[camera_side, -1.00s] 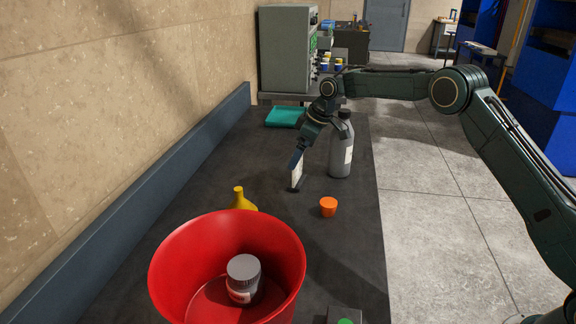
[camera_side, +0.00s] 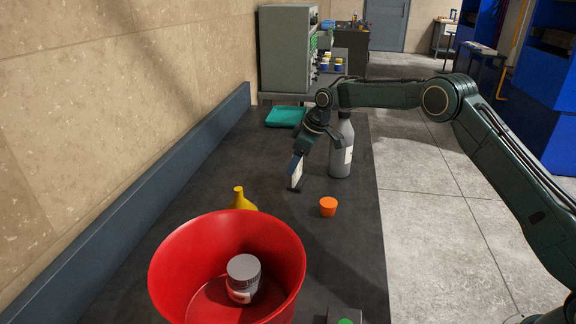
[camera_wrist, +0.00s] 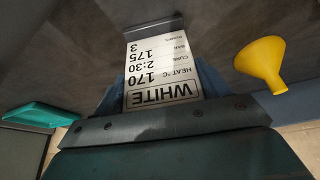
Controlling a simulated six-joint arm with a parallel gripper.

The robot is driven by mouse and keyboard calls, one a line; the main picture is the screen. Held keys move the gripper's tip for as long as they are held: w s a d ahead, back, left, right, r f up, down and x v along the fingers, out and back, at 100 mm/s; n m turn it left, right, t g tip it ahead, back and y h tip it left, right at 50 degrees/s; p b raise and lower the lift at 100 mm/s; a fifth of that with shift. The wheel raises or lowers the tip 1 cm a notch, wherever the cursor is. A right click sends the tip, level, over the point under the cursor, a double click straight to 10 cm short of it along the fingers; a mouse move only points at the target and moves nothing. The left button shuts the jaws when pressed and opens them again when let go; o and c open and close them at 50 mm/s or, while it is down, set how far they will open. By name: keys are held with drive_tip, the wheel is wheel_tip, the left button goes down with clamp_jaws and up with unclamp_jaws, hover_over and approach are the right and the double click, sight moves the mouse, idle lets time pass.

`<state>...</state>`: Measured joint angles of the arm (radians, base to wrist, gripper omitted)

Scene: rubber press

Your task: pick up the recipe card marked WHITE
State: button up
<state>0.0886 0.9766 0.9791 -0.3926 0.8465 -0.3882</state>
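The recipe card marked WHITE (camera_wrist: 160,75) stands upright at the middle of the wrist view, its print upside down there, with lines for heat, cure, bar and bumps. Its dark base (camera_wrist: 155,27) shows at the top. In the side view the pale card (camera_side: 297,180) stands on the dark bench, left of the grey bottle. My gripper (camera_side: 303,160) is right at the card; blue finger parts show beyond both edges of the card in the wrist view. The frames do not show clearly whether the fingers are apart or pressing on the card.
The grey bottle (camera_side: 341,150) stands close on the right of my gripper. An orange cup (camera_side: 328,206), a yellow funnel (camera_side: 242,200) and a red bucket (camera_side: 170,270) holding a lidded jar (camera_side: 243,278) are nearer the camera. A teal tray (camera_side: 286,116) lies behind.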

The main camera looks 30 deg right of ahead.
drive_tip(key=c, duration=0.6)
drive_tip(key=shift+o, duration=0.2)
drive_tip(key=shift+r, duration=0.1)
drive_tip(key=shift+r, duration=4.9)
